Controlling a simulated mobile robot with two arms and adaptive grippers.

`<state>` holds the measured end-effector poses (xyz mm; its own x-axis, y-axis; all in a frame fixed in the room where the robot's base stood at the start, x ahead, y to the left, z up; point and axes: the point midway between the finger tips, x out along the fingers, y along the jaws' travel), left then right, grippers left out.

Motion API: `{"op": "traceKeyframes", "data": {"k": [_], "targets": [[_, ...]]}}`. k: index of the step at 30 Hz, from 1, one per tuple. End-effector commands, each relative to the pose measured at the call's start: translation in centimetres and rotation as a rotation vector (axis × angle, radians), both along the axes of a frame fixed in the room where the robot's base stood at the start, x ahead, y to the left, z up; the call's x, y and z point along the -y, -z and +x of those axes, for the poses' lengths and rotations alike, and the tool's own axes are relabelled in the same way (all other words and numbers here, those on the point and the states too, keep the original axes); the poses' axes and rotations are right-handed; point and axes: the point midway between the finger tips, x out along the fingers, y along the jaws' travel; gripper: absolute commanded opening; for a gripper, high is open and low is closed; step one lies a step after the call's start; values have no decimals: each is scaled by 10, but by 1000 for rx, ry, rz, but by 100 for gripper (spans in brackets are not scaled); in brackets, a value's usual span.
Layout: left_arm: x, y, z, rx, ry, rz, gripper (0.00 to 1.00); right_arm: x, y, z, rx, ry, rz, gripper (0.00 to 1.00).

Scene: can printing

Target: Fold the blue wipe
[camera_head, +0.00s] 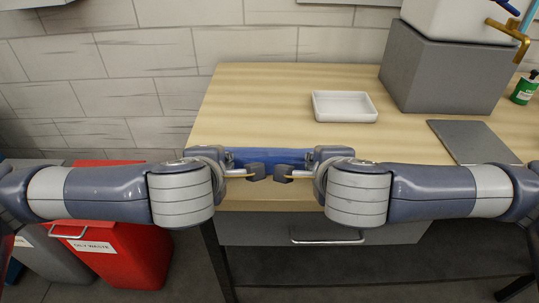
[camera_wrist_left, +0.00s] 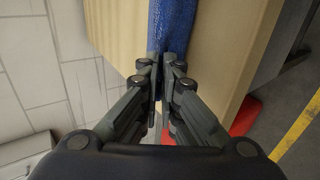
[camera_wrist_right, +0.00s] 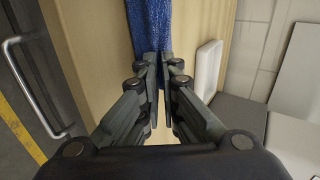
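The blue wipe (camera_head: 270,157) shows in the head view as a narrow horizontal strip near the table's front edge, between my two grippers. My left gripper (camera_head: 256,171) and my right gripper (camera_head: 285,173) face each other a short way apart. In the left wrist view the left fingers (camera_wrist_left: 161,78) are closed together on the end of the wipe (camera_wrist_left: 173,25). In the right wrist view the right fingers (camera_wrist_right: 160,78) are likewise closed on the wipe (camera_wrist_right: 153,25). The head view partly hides the wipe behind the grippers, so its exact fold is unclear.
The wooden table (camera_head: 270,95) holds a white tray (camera_head: 344,106) behind the grippers. A grey box (camera_head: 440,75), a flat grey panel (camera_head: 475,141) and a green bottle (camera_head: 523,90) stand to the right. A red bin (camera_head: 110,240) is at the lower left.

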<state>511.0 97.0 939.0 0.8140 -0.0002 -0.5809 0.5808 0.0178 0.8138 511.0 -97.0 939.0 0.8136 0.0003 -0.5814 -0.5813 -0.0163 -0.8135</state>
Motion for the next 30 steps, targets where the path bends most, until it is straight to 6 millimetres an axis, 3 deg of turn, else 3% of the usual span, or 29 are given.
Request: {"op": "traceKeyframes", "data": {"k": [1,4,5,17,30], "targets": [[0,0,0,0,-1,1,13,0,0,0,0,1,-1,13],[0,0,0,-1,-1,1,36,0,0,0,0,1,-1,36],[0,0,0,-1,-1,1,37,0,0,0,-1,1,-1,37],[0,-4,-1,0,1,-1,37,0,-4,-1,1,-1,1,37],[1,-62,-37,2,3,-1,37,-1,-63,-37,4,-3,2,37]]}}
